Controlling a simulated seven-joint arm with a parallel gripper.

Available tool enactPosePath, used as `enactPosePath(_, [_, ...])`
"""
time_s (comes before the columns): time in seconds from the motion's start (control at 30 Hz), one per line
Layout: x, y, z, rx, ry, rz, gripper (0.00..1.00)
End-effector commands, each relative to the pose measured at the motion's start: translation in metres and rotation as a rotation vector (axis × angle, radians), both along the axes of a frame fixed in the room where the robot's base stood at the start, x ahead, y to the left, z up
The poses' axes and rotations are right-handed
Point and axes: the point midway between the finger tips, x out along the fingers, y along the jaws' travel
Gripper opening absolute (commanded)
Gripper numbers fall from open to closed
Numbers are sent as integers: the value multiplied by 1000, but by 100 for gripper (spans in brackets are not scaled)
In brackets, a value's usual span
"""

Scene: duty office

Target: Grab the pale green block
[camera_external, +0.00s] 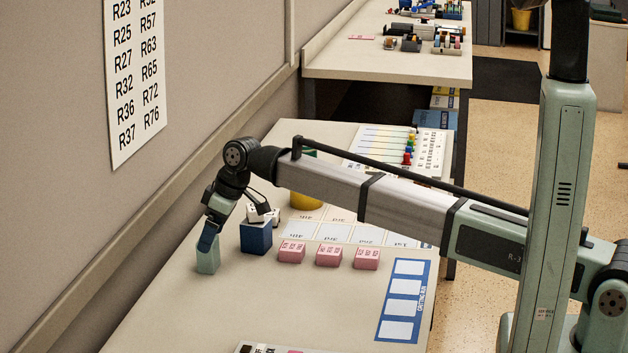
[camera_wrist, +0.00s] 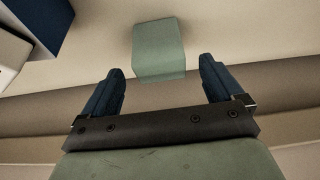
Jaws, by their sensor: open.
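The pale green block (camera_external: 207,261) stands on the table near the wall, at the left in the external view. In the wrist view the pale green block (camera_wrist: 160,50) is at the top centre, ahead of and between the lines of the two dark blue fingers. My gripper (camera_external: 207,240) is over the block in the external view, and its fingers overlap the block's top there. It is open in the wrist view (camera_wrist: 160,80), with nothing held. I cannot tell whether a finger touches the block.
A dark blue box (camera_external: 256,238) with white dice-like pieces (camera_external: 262,214) stands close to the right of the block. Several pink blocks (camera_external: 328,256) lie farther right. A blue card with white panels (camera_external: 404,300) lies near the table's right edge. The wall is close on the left.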

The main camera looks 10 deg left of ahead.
Motion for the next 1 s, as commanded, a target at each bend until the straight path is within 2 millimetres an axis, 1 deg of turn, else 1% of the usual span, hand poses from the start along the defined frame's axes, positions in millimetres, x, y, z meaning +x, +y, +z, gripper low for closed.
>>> enactPosePath(0.2, [0,10,-28,-1,1,0,94])
enactPosePath(0.3, [-1,13,-37,-2,1,0,94])
enactPosePath(0.4, [-1,14,-40,0,0,1,94])
enactPosePath(0.57, [-1,14,-40,0,0,0,94])
enactPosePath(1.0, [-1,14,-40,0,0,0,52])
